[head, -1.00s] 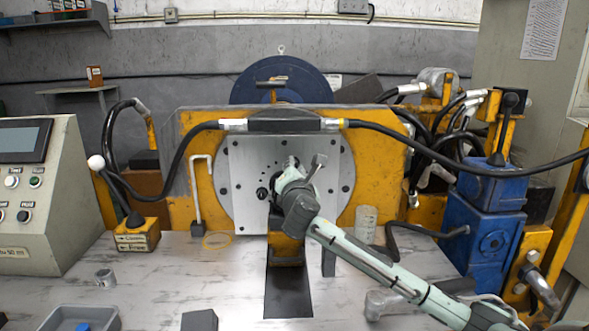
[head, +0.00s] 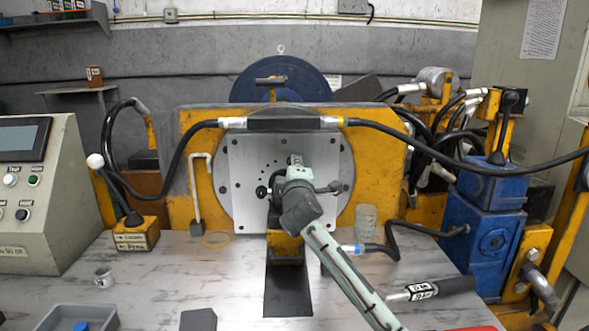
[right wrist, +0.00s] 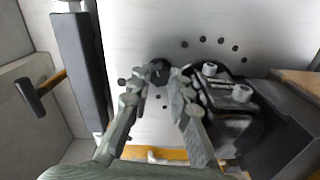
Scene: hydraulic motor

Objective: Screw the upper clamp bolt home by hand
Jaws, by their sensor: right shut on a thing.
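My right gripper (head: 296,180) is at the steel face plate (head: 240,160), in front of the dark clamp area at its middle. In the right wrist view its fingers (right wrist: 168,78) reach toward the plate and close on a small dark round piece (right wrist: 162,74) at the tips. I take this for the upper clamp bolt; it is mostly hidden, so how deep it sits cannot be told. Two silver socket-head bolts (right wrist: 209,69) sit on a black flanged body (right wrist: 232,115) beside the right-hand finger. My left gripper is in neither view.
A black hose block (head: 285,125) crosses above the plate. A tool with a black grip (head: 445,287) lies on the table at the right. A grey tray (head: 70,316) and a small metal ring (head: 104,277) are at the left. The left-middle tabletop is mostly clear.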

